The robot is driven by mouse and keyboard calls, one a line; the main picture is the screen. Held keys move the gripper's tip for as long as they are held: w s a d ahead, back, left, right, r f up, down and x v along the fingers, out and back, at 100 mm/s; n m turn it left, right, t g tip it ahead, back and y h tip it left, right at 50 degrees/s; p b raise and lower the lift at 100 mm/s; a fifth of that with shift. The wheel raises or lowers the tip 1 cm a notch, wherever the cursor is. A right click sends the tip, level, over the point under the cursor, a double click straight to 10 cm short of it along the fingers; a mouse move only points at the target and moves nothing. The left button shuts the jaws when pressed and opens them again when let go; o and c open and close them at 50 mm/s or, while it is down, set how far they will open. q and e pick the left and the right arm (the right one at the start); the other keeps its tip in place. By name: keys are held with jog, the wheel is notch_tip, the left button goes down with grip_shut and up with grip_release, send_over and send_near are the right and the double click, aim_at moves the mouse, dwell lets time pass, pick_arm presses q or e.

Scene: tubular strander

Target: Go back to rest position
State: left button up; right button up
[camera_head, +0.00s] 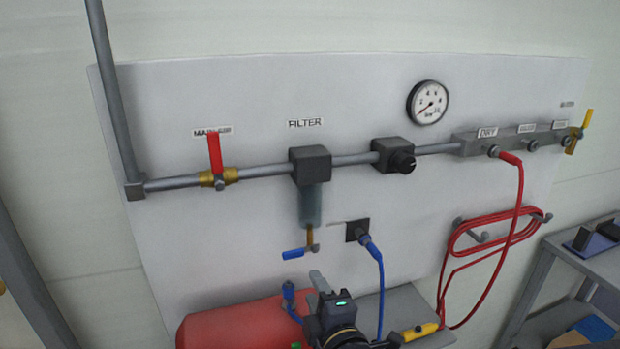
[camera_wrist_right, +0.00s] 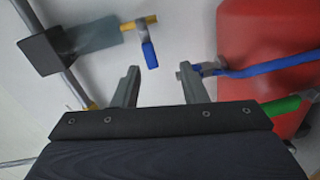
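My right gripper (camera_head: 320,282) is at the bottom middle of the head view, in front of the panel, below the filter's drain valve and beside the red tank. In the right wrist view its two fingers (camera_wrist_right: 160,85) are apart with nothing between them. The blue drain lever (camera_wrist_right: 150,54) is beyond the fingertips, and a blue hose fitting (camera_wrist_right: 205,69) is just right of the right finger. They look apart from the fingers, though the gap at the fitting is hard to judge. My left gripper is in neither view.
The red tank (camera_head: 230,325) stands low in front of the panel. The filter (camera_head: 310,165), red-handled valve (camera_head: 215,155), regulator (camera_head: 393,155) and gauge (camera_head: 428,102) are above. A red hose (camera_head: 485,235) hangs on hooks at right. A grey cart (camera_head: 580,260) stands far right.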

jog(key=s+d+f+m+g, duration=0.2)
jog(key=s+d+m+g, duration=0.35)
jog(key=d+m, duration=0.6)
jog(key=s+d+f+m+g+h, duration=0.1)
jog(key=s+d+m, duration=0.3)
jog(key=s, duration=0.4)
jog(key=s+d+f+m+g, duration=0.3)
jog(key=s+m, duration=0.3)
jog(key=s, duration=0.2)
jog(key=shift+s+d+g+h, duration=0.15)
jog(key=shift+d+g+h, duration=0.3)
jog(key=shift+d, duration=0.15)
jog(key=shift+f, duration=0.1)
